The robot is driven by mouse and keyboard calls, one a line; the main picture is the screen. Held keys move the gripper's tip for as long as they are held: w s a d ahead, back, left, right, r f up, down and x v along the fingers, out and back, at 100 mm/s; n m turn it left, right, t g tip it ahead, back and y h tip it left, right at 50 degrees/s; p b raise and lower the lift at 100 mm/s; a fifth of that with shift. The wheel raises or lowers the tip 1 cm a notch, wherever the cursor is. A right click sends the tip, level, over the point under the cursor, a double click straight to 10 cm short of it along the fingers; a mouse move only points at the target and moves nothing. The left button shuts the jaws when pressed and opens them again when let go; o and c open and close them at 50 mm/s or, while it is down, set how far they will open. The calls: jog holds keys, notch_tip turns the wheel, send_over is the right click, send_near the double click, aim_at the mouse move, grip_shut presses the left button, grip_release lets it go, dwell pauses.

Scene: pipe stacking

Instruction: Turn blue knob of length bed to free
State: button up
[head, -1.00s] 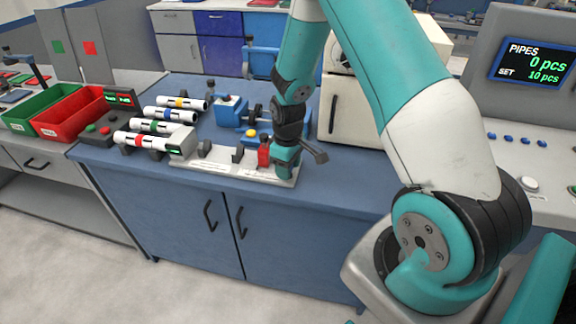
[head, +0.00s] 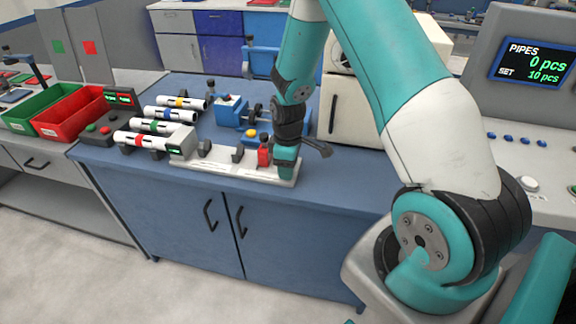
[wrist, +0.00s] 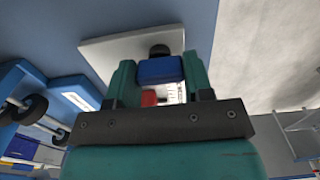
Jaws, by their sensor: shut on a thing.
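The length bed (head: 215,170) is a pale plate on the blue bench, with dark supports and a red block (head: 264,151) near its right end. My gripper (head: 285,172) points down over that right end and hides the blue knob in the head view. In the wrist view, the blue knob (wrist: 160,70) sits between the two teal fingers of my gripper (wrist: 160,76), which is shut on it. The bed's plate (wrist: 103,52) shows behind it, and the red block (wrist: 149,98) shows just below the knob in that picture.
Several white pipes with coloured bands (head: 150,139) lie on supports at the left. A blue clamp device (head: 229,112) stands behind the bed. A beige machine (head: 350,115) stands close behind my arm. Red (head: 75,116) and green (head: 45,108) bins are at far left.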

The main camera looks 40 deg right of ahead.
jog(key=o, duration=0.9)
notch_tip(320, 180, up, 18)
jog(key=shift+f+b, duration=0.25)
jog(key=shift+b, duration=0.1)
